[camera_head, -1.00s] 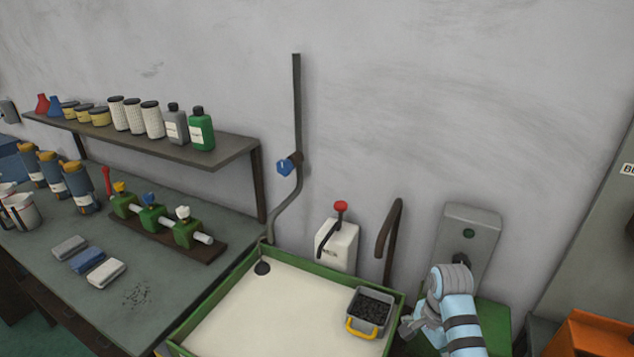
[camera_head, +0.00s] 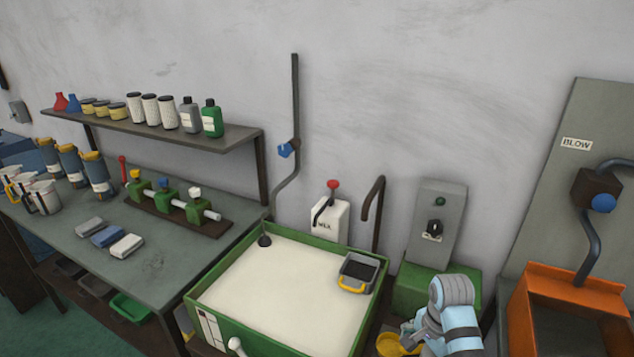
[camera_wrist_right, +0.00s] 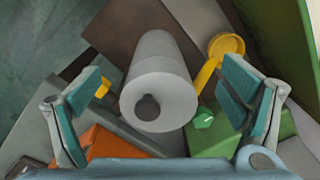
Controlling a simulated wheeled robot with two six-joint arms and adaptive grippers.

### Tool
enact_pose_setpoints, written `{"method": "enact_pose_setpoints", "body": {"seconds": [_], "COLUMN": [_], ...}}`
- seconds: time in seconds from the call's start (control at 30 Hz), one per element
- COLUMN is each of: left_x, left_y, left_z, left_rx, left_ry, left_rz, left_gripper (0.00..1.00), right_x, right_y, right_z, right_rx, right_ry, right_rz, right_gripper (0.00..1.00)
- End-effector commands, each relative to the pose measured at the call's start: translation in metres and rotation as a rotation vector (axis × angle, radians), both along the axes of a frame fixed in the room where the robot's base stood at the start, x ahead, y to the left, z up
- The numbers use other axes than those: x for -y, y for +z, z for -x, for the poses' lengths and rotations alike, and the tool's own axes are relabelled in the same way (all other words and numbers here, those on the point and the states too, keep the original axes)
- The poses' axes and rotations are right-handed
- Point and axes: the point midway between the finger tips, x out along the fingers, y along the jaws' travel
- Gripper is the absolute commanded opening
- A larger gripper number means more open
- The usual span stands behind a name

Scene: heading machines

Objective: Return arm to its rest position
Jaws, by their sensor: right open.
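My right arm comes in at the bottom right of the head view, with its gripper (camera_head: 412,335) beside the right side of the green-rimmed tank (camera_head: 215,318), partly hidden by my own wrist. In the right wrist view the gripper (camera_wrist_right: 172,100) is open, its two teal-padded fingers wide apart. A grey cylinder (camera_wrist_right: 158,72) with a dark hole in its end shows between the fingers; I cannot tell whether it is within their reach. I see no contact with the pads. My left gripper is not in view.
A yellow scoop-like item (camera_head: 390,345) lies close to my right gripper. A grey basket with a yellow handle (camera_head: 357,272) sits in the tank's right corner. A green block with a grey switch panel (camera_head: 437,225) stands behind my arm. An orange bin (camera_head: 575,290) is to the right.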

Motion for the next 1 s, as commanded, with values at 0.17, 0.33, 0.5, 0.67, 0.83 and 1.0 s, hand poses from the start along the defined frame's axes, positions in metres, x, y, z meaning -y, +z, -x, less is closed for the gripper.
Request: {"method": "enact_pose_setpoints", "body": {"seconds": [0.17, 0.33, 0.5, 0.67, 0.83, 1.0], "left_x": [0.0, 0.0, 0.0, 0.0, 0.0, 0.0], "left_y": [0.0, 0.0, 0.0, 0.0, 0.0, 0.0], "left_z": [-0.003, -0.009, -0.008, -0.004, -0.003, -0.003], "left_rx": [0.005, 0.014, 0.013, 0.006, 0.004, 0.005], "left_ry": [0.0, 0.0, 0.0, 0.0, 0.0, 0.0], "left_rz": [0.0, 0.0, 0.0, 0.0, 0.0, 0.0], "left_gripper": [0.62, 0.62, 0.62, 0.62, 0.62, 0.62], "right_x": [0.0, 0.005, 0.009, 0.013, 0.013, 0.01], "right_y": [-0.018, -0.036, -0.054, -0.061, -0.053, -0.033], "right_z": [0.018, 0.045, 0.088, 0.136, 0.187, 0.232], "right_rx": [0.024, 0.053, 0.093, 0.131, 0.165, 0.197], "right_ry": [0.11, 0.242, 0.444, 0.665, 0.904, 1.133], "right_rz": [0.016, 0.04, 0.081, 0.133, 0.193, 0.254], "right_gripper": [0.91, 0.91, 0.91, 0.91, 0.91, 0.91]}}
